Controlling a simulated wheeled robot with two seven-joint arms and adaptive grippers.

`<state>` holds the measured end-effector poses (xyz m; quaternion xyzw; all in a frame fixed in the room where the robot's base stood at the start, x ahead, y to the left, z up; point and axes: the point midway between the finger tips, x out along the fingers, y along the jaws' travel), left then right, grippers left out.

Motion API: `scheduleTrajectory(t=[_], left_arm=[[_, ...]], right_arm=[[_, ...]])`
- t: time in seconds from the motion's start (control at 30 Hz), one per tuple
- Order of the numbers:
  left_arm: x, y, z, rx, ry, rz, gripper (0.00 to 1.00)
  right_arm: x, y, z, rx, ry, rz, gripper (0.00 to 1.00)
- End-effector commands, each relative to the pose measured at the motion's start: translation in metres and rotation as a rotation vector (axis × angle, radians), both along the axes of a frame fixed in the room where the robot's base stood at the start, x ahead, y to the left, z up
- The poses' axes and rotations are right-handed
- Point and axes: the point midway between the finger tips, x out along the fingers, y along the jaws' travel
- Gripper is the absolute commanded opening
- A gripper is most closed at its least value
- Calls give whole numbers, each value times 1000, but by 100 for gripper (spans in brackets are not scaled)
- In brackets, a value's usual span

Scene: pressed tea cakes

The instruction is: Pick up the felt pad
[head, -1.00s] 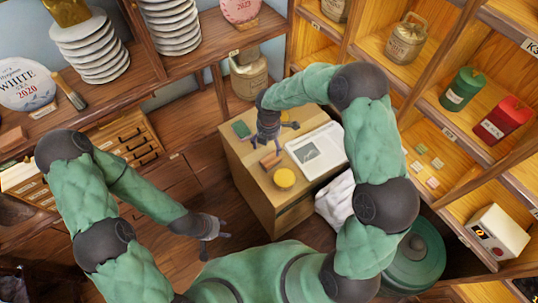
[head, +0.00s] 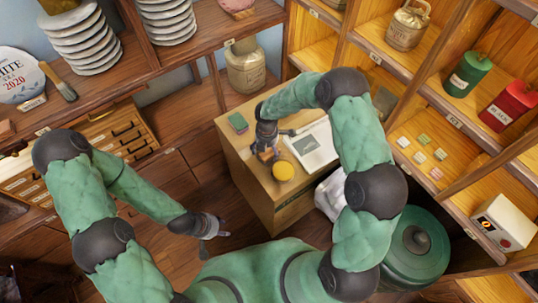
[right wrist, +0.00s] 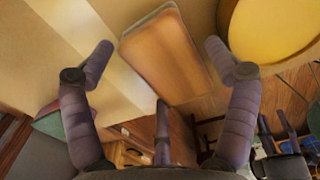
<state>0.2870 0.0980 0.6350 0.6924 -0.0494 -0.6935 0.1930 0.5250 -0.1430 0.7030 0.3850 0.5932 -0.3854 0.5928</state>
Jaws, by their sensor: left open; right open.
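A brown-orange slab with rounded corners (right wrist: 165,50) lies on the wooden cabinet top (head: 232,150). It also shows beneath my right gripper (head: 266,152) in the head view, partly hidden. In the right wrist view my right gripper (right wrist: 158,48) is open, its fingers on either side of the slab with gaps. A green block with a reddish side (head: 238,122) lies farther back on the cabinet. I cannot tell for certain which of these is the felt pad. My left gripper (head: 214,226) is open and empty, low and left of the cabinet.
A yellow round thing (head: 283,171) lies close beside the slab; it also shows in the right wrist view (right wrist: 272,30). A white tray-like device (head: 314,147) is to the right. Shelves (head: 440,90) with tins stand at the right. A green lidded bin (head: 415,250) stands on the floor.

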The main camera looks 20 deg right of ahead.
Motion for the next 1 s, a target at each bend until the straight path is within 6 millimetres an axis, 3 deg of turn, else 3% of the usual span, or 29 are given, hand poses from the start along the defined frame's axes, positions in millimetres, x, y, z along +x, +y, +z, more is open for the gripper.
scheduleTrajectory(t=[0.1, 0.27, 0.3, 0.73, 1.0], left_arm=[[0, 0, 1, 0, 0, 0, 43], [0, 0, 1, 0, 0, 0, 43], [0, 0, 1, 0, 0, 0, 43], [0, 0, 3, 0, 0, 0, 43], [0, 0, 21, 0, 0, 0, 43]], right_arm=[[0, 0, 1, 0, -1, 0, 87], [0, 0, 1, 0, -1, 0, 45], [0, 0, 1, 0, -1, 0, 41], [0, 0, 5, 0, -1, 0, 40], [1, 0, 38, 0, -3, -1, 40]])
